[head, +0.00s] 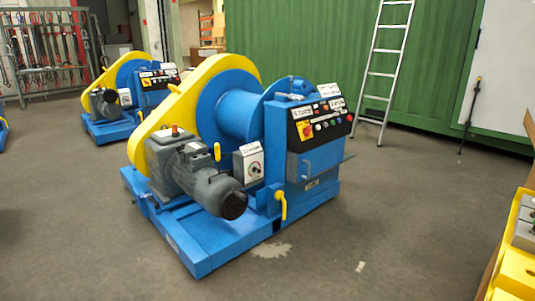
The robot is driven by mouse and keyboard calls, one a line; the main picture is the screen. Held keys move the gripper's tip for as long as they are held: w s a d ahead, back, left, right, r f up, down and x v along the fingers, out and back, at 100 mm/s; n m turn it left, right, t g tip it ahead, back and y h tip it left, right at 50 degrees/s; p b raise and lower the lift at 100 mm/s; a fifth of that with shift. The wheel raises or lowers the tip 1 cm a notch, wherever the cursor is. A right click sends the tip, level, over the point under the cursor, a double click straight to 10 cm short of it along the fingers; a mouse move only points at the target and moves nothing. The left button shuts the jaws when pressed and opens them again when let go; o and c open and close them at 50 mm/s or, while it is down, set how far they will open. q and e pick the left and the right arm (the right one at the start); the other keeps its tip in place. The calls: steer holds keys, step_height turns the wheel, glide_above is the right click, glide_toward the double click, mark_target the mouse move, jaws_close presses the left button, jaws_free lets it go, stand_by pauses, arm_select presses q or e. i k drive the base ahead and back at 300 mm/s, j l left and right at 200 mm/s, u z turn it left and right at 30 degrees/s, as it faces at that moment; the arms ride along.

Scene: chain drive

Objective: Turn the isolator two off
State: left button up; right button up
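A blue winch-like machine with a yellow chain guard (190,98) stands in the middle of the head view. On its side is a pale box with a dark rotary knob (255,169); a small label above it is too small to read. Its sloped black control panel (322,122) carries a red switch on a yellow plate (305,130) and several coloured buttons, under white labels I cannot read clearly. I cannot tell which switch is isolator two, nor its position. Neither of my grippers is in view.
A similar machine (122,92) stands behind at left, with its own panel and pale box. A grey motor (205,178) and yellow levers (281,204) stick out at the near machine's front. A ladder (383,70) leans on the green container. Yellow equipment (517,268) is at right. Floor in front is clear.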

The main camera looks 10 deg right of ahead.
mark_target(307, 132)
steer(key=i+j+z, duration=0.75)
steer(key=j, duration=0.15)
steer(key=i+j+z, duration=0.1)
steer(key=i, duration=0.3)
